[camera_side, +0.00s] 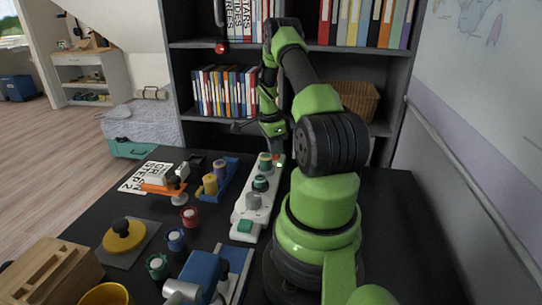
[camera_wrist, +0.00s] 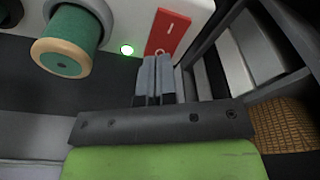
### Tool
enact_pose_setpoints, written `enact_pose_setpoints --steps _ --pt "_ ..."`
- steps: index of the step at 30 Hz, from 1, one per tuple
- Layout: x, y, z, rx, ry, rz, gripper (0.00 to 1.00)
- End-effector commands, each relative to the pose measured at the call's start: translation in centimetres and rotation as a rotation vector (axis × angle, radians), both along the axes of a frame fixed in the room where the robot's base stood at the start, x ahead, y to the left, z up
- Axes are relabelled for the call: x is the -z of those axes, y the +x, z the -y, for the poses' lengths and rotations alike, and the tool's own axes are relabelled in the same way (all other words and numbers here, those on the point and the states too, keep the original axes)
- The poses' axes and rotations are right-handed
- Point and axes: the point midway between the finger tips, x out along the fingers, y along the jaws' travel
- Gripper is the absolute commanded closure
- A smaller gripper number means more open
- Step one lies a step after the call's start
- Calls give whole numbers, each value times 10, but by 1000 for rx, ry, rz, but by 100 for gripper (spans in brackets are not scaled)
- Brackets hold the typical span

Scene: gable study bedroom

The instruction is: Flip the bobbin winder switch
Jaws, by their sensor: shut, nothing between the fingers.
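The bobbin winder is a long white unit (camera_side: 247,217) on the dark desk, with spools along its top. Its red switch (camera_wrist: 168,31), marked with a line and a ring, is at the far end; in the side view only a bit of red (camera_side: 276,157) shows. A small green light (camera_wrist: 127,50) beside the switch is lit. My gripper (camera_wrist: 155,62) is shut and empty, with its fingertips at the ring-marked end of the switch. Whether they touch it I cannot tell.
A green spool (camera_wrist: 68,48) stands near the switch. A blue tray (camera_side: 229,180) with spools lies left of the winder. Small red (camera_side: 189,217), blue (camera_side: 176,240) and green (camera_side: 157,267) items stand nearer. The dark bookshelf (camera_side: 230,130) rises behind the desk.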

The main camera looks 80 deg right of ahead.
Motion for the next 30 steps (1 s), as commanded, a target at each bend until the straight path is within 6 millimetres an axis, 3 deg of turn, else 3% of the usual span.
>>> enact_pose_setpoints --steps 20,30 --pt "10 0 0 -1 0 0 100" --pt "-14 0 0 0 -2 1 100"
